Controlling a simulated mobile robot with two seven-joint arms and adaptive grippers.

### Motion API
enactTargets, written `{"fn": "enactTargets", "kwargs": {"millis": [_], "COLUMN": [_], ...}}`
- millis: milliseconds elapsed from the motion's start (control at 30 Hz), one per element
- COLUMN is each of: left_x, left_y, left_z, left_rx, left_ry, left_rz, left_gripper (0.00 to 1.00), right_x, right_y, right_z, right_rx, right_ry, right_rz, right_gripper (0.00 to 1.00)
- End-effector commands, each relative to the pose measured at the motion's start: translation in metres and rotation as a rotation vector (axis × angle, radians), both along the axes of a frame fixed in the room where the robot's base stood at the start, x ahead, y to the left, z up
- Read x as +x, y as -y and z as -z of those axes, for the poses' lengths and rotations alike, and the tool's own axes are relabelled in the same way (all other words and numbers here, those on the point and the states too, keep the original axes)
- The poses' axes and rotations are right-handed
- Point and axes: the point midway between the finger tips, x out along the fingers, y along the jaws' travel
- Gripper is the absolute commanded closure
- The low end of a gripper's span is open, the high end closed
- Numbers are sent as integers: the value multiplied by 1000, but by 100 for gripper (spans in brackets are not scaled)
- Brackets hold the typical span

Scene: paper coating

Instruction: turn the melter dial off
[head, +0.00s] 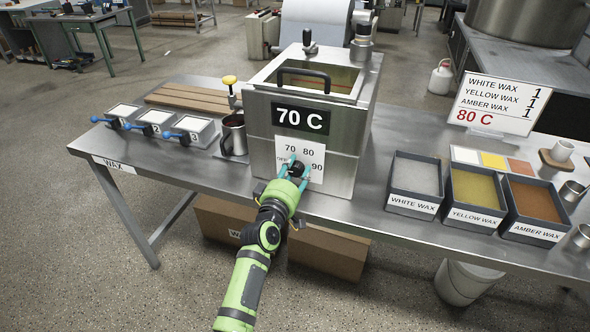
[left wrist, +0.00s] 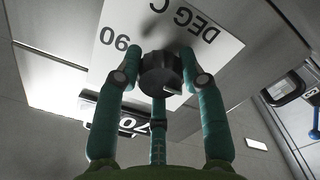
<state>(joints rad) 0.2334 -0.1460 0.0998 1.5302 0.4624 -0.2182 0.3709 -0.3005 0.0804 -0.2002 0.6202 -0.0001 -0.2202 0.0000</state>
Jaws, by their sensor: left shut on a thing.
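The melter (head: 265,150) is a steel box on the bench with a black "70 C" display (head: 301,119) on its front. Below the display is a white dial plate (head: 313,152) marked 70, 80 and 90. The black dial (head: 297,169) sits on this plate. My left gripper (head: 294,170) is at the plate with its teal fingers around the dial. In the left wrist view the fingers are closed on the dial (left wrist: 160,72), with "90" and "DEG C" printed beside it. The dial's pointer direction is hidden. My right gripper is in neither view.
A steel pitcher (head: 233,134) stands left of the melter, near blue-handled moulds (head: 187,132). Bins of white wax (head: 415,180), yellow wax (head: 474,195) and amber wax (head: 534,204) stand to the right. A sign (head: 495,104) reads 80 C. Cardboard boxes (head: 327,252) lie under the bench.

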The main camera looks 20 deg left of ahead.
Motion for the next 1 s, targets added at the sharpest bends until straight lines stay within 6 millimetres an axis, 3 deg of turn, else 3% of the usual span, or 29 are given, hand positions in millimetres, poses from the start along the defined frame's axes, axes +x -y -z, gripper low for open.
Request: {"fn": "enactTargets", "kwargs": {"millis": [400, 433, 500, 833, 1000], "left_x": [0, 0, 0, -1, -16], "left_y": [2, 2, 2, 1, 0], "left_z": [2, 2, 2, 1, 2], "left_rx": [-12, -12, -11, -8, -9], "left_ry": [-5, -5, -5, -2, -3], "left_rz": [3, 4, 3, 1, 1], "left_gripper": [92, 56, 36, 36, 36], "right_x": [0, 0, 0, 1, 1], "right_y": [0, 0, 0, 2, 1], "right_z": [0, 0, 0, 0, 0], "right_rx": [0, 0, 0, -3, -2], "right_ry": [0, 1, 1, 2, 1], "right_rz": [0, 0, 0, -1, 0], "right_gripper": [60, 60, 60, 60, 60]}}
